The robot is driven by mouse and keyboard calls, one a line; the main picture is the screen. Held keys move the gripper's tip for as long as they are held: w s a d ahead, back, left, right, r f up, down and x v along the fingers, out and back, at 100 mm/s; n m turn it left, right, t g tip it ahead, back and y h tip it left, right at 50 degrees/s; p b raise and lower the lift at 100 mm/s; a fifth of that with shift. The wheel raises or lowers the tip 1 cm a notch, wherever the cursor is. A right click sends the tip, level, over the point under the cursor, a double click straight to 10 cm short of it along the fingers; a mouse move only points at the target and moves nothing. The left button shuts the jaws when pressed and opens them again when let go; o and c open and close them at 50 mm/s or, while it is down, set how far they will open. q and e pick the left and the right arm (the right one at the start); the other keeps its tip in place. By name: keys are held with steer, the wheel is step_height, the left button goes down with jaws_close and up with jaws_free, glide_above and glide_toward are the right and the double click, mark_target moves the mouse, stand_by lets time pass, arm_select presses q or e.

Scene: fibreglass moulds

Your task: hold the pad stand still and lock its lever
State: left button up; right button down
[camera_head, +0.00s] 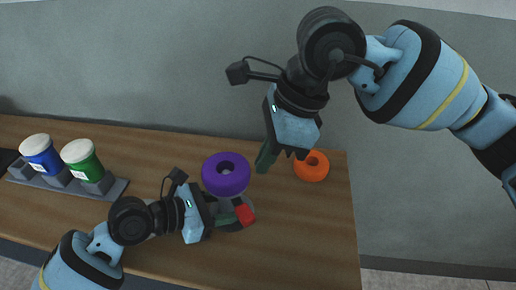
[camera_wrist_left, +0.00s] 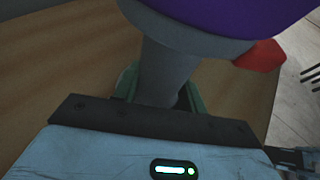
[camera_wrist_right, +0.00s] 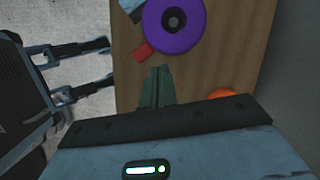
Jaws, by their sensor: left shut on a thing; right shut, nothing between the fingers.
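The pad stand has a grey post (camera_wrist_left: 170,72) and carries a purple ring-shaped pad (camera_head: 213,182). Its red lever (camera_head: 245,214) sticks out at the front right of the stand, below the pad; it also shows in the right wrist view (camera_wrist_right: 143,51). My left gripper (camera_wrist_left: 158,90) is shut on the grey post below the pad, with a green finger on each side. My right gripper (camera_wrist_right: 155,86) is shut and empty, raised above the table beyond the stand and to its right. It touches nothing. The stand's foot is mostly hidden by the left gripper.
An orange ring (camera_head: 311,172) lies at the table's back right. A grey rack (camera_head: 112,188) with a blue tub (camera_head: 42,160) and a green tub (camera_head: 86,165) stands at the left. The wooden table (camera_head: 310,235) is bare at front right. A wall rises behind it.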

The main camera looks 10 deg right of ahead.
steer(key=w+d+f+n+g, duration=0.1)
steer(key=w+f+n, duration=0.1)
steer(key=w, duration=0.3)
steer(key=w+d+f+n+g+y, duration=0.1)
steer(key=w+f+n, duration=0.2)
steer(key=w, duration=0.2)
steer(key=shift+w+d, duration=0.25)
steer(key=shift+w, duration=0.05)
steer(key=shift+x, duration=3.5)
steer(key=shift+s, duration=0.1)
steer(key=shift+s+d, duration=0.15)
steer(key=shift+s, duration=4.05)
steer(key=shift+w+d, duration=0.95)
steer(key=shift+d, duration=0.2)
steer(key=shift+w+d, duration=1)
steer(key=shift+d, duration=0.15)
